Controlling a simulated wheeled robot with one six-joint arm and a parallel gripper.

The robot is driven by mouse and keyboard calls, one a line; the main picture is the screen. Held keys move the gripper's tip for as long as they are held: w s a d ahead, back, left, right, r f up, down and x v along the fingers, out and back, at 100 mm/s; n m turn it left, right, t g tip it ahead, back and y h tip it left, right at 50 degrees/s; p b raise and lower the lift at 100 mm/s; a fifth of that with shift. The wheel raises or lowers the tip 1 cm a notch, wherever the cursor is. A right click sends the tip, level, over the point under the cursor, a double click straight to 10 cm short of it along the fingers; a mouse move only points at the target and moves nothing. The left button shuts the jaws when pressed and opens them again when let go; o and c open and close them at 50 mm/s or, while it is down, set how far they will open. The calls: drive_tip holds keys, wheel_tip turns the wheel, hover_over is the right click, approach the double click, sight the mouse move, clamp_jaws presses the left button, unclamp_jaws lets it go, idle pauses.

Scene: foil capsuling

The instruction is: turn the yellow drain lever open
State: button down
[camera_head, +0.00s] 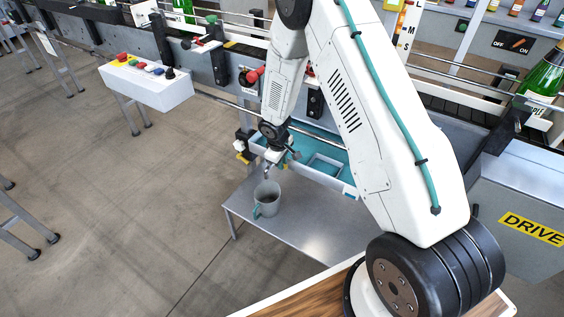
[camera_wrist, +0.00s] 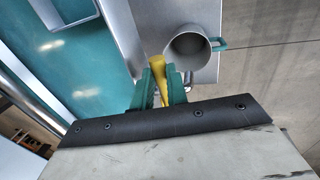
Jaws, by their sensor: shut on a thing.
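The yellow drain lever (camera_wrist: 158,68) shows in the wrist view between the teal fingertips of my gripper (camera_wrist: 161,84). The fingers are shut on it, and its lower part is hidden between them. In the head view my gripper (camera_head: 277,158) is beside the front left end of the teal tray, and I cannot make out the lever there. A grey mug (camera_head: 267,199) stands upright on the metal shelf, below my gripper. In the wrist view the mug (camera_wrist: 190,47) is just right of the lever, with its teal handle to the right; its inside looks empty.
The teal tray (camera_head: 336,179) runs along the machine above the metal shelf (camera_head: 316,228). A white control box (camera_head: 150,86) with coloured buttons stands at the left. Bottles stand at the back right.

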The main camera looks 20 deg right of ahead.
drive_tip(key=shift+a, duration=0.15)
drive_tip(key=w+a+m+g, duration=0.1)
drive_tip(key=a+m, duration=0.6)
drive_tip(key=m, duration=0.9)
drive_tip(key=shift+w+g, duration=0.35)
drive_tip(key=shift+g, duration=0.55)
drive_tip(key=shift+w, duration=0.1)
drive_tip(key=c, duration=1.7)
unclamp_jaws()
